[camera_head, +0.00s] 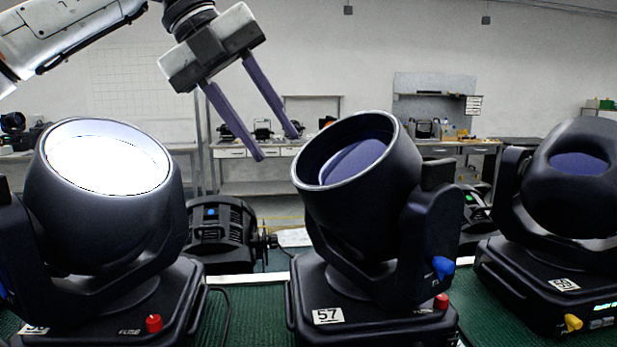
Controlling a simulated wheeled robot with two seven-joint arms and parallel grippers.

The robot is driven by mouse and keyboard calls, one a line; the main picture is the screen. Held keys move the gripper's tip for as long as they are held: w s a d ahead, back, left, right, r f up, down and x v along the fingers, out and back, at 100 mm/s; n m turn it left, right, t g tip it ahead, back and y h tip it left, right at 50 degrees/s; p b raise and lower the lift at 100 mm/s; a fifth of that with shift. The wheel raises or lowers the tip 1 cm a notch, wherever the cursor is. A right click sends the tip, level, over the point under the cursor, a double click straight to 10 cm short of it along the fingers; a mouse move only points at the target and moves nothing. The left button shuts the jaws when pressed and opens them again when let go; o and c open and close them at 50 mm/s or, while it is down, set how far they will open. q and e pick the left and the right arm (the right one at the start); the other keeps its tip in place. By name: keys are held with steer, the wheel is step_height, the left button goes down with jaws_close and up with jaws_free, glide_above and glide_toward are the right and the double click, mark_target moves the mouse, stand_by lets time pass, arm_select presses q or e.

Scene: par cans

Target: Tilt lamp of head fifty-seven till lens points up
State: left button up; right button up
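Head fifty-seven is the middle moving-head light, with a white "57" label (328,316) on its black base (375,315). Its lamp (385,190) is a black barrel held in a yoke (425,225). The barrel is tilted, its dark blue lens (352,162) facing up and to the left. A blue knob (442,267) sits on the yoke's right side and a red knob (441,301) on the base. My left gripper (279,146) is open and empty, its two long fingers pointing down to the right, above and left of the lamp's rim. I see no contact. My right gripper is out of view.
A head with a bright white lens (108,163) stands close on the left. Another head (575,180) with a yellow knob (573,322) stands on the right. All rest on a green surface (255,310). More black fixtures (218,235) and workbenches (250,152) are behind.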

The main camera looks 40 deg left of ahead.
mark_target(297, 185)
arm_select(q)
steer(key=x, duration=0.8)
steer(key=shift+s+d, duration=0.1)
steer(key=shift+s, duration=0.05)
jaws_close()
